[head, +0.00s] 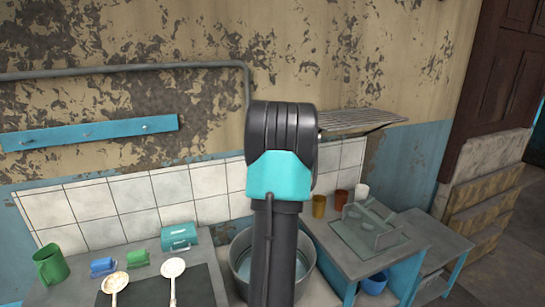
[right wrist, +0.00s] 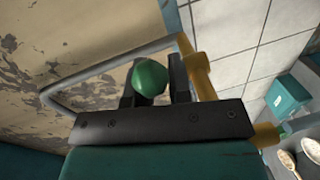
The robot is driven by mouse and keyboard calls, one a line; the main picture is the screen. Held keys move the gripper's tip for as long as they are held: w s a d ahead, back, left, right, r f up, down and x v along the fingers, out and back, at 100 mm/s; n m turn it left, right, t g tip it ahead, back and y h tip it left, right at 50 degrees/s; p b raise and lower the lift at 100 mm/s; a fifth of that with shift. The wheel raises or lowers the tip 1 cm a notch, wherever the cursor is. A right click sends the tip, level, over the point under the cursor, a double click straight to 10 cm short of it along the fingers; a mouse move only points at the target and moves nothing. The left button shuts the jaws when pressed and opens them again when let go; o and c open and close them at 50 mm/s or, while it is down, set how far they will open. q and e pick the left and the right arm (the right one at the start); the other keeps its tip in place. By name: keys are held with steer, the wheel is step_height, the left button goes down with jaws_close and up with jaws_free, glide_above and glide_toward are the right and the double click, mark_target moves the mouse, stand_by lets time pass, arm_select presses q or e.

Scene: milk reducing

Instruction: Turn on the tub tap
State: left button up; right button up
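The tap's round green knob (right wrist: 150,78) is in the right wrist view, between the two dark fingers of my right gripper (right wrist: 153,82). The fingers sit close on both sides of the knob, with no clear gap, and look closed on it. The tap's yellow body (right wrist: 197,75) shows just right of the fingers. In the head view my dark and teal arm fills the middle and hides the tap and the gripper. The grey metal tub (head: 240,262) stands behind and below that arm, partly covered. My left gripper is not in view.
A grey pipe (head: 130,69) runs along the wall.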

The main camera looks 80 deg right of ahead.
steer(key=shift+o, duration=1.4)
steer(key=shift+s, duration=0.25)
steer(key=shift+o, duration=0.6)
steer(key=shift+w, duration=0.1)
steer(key=v, duration=1.7)
steer(key=shift+a, duration=0.1)
